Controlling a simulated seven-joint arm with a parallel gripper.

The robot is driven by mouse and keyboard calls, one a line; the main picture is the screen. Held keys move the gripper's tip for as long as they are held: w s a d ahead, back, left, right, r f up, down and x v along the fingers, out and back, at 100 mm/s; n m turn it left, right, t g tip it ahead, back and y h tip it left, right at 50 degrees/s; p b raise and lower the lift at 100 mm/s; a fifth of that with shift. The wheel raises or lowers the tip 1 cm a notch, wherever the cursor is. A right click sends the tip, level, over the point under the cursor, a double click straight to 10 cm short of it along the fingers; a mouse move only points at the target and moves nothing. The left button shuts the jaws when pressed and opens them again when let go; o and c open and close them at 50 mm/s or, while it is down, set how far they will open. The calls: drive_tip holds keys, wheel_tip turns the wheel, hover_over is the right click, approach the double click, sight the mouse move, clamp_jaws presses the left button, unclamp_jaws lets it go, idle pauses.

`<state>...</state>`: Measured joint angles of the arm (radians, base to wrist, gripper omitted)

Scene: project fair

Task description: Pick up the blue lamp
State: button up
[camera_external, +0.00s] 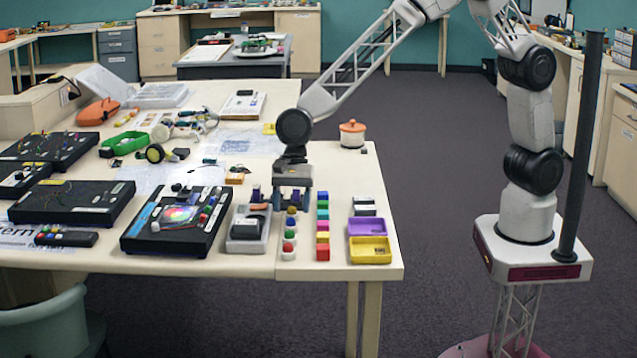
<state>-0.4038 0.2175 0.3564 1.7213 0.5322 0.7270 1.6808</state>
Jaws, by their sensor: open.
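My gripper (291,204) is open and points straight down over the table. Its two fingers come down on either side of the far end of a row of small round coloured lamps. The blue lamp (291,211) appears to be the small dark-blue round piece at that far end, between or just below the fingertips. It is too small to tell whether the fingers touch it. Nearer in the same row are a green lamp (290,234) and a red lamp (288,246).
A column of coloured cubes (323,237) stands close right of the row. Further right are a purple tray (367,227) and a yellow tray (370,251). A lidded pot (352,134) stands behind.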

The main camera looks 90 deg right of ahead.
sight(291, 219)
drive_tip(key=shift+x, duration=1.95)
drive_tip(key=shift+w, duration=0.1)
drive_tip(key=c, duration=0.9)
drive_tip(key=shift+c, duration=0.2)
drive_tip(key=shift+r, duration=0.15)
drive_tip(key=shift+r, duration=1.6)
drive_tip(key=s+d, duration=0.2)
drive_tip(key=s, duration=0.2)
drive_tip(key=s+d+r, duration=0.1)
drive_tip(key=s+d, duration=0.2)
drive_tip(key=s, duration=0.2)
drive_tip(key=s+d, duration=0.2)
drive_tip(key=s, duration=0.3)
drive_tip(key=shift+s+d+r, duration=0.1)
drive_tip(key=shift+d+r, duration=0.15)
drive_tip(key=shift+r, duration=0.05)
